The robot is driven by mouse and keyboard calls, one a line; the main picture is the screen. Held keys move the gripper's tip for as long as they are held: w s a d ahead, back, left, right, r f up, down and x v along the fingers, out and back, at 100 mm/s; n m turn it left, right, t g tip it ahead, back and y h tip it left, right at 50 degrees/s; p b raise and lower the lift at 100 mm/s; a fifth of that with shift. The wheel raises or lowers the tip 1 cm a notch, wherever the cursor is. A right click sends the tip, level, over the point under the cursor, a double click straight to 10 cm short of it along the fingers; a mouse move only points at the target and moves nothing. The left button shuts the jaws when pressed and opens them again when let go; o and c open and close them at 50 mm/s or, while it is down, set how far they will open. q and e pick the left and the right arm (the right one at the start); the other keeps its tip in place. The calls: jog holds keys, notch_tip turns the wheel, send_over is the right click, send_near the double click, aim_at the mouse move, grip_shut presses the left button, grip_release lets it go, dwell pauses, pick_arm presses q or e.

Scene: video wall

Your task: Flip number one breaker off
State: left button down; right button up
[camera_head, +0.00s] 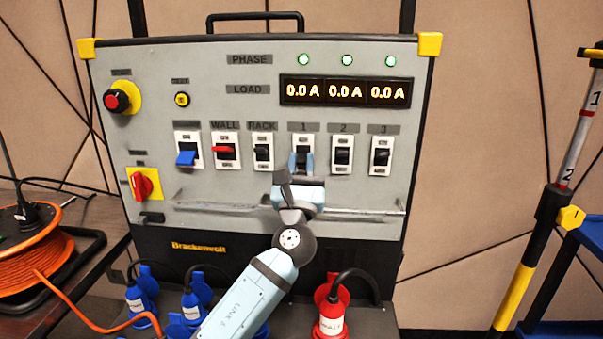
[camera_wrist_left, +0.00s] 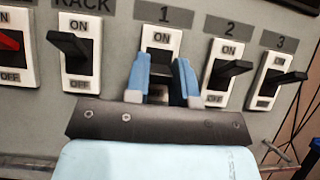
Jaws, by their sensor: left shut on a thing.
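The number one breaker (camera_head: 304,140) is a white plate with a dark lever under the label 1 on the grey panel. It also shows in the left wrist view (camera_wrist_left: 161,38), with its ON mark visible above the fingers. My left gripper (camera_head: 301,163) is at this breaker, its two blue fingertips (camera_wrist_left: 161,80) on either side of the dark lever and shut on it. The fingers and palm hide most of the lever and the lower part of the plate, so I cannot tell its exact position. My right gripper is not in view.
Breaker 2 (camera_head: 342,156) and breaker 3 (camera_head: 380,157) stand close on the right, the RACK breaker (camera_head: 263,153) close on the left. A rail (camera_head: 365,212) runs below. The load display (camera_head: 345,91) reads 0.0 A, with three green lamps above. Plugs (camera_head: 331,318) sit below.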

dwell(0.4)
pick_arm(q)
jog(key=c, duration=1)
grip_release()
jog(key=shift+o, duration=0.2)
jog(key=v, duration=1.3)
jog(key=shift+s+f, duration=0.25)
jog(key=shift+s, duration=0.1)
